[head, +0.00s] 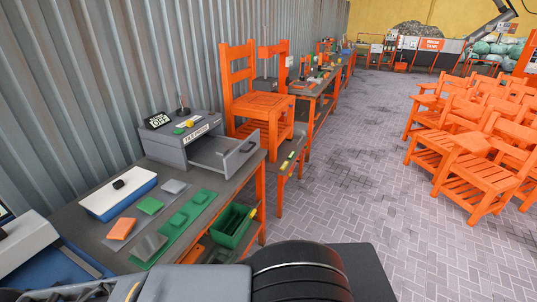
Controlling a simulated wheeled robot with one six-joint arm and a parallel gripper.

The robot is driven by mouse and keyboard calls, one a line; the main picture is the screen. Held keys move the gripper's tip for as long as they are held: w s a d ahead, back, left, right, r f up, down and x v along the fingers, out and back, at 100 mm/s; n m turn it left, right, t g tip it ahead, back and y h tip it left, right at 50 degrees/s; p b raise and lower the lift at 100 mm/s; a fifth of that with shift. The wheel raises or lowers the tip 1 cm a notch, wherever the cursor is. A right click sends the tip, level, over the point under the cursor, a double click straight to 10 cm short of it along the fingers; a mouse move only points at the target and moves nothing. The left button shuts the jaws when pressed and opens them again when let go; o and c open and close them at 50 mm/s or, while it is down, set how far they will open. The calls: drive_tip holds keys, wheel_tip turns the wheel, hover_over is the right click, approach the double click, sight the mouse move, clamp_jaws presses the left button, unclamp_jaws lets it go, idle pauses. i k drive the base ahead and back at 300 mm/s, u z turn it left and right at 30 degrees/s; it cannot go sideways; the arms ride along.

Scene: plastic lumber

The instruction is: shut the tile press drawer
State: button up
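A dark handle (246,146) is on the drawer's front face. My gripper is not in view; only parts of my own body show along the bottom edge.
The bench holds a blue and white tray (104,205), a green strip (157,247) with tiles and an orange tile (121,228). A green bin (231,232) hangs below. An orange chair (262,105) stands behind the press.

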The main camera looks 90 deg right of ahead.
sight(223, 154)
drive_tip(key=z, duration=2.4)
drive_tip(key=k, duration=1.05)
drive_tip(key=z, duration=0.8)
drive_tip(key=i, duration=1.4)
drive_tip(key=u, duration=0.7)
drive_tip(key=i, duration=0.4)
drive_tip(key=u, duration=0.25)
